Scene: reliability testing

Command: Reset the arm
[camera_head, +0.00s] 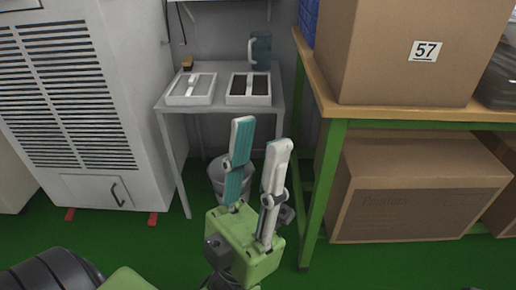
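My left gripper (261,146) is in the lower middle of the head view, at the end of my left arm. Its green body carries two upright fingers, one with a teal pad facing the camera and one pale. The fingers point up and stand apart, with nothing between them. The gripper appears in front of a small grey table and a bucket, touching neither as far as I can see. My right gripper is not in view.
The small table (213,106) bears two trays (190,99) (249,100) and a dark jug (260,50). A grey bucket (215,174) stands below. A white cabinet (75,150) is left. A green-framed bench (318,185) with a box marked 57 (400,60) is right, another box (410,200) beneath.

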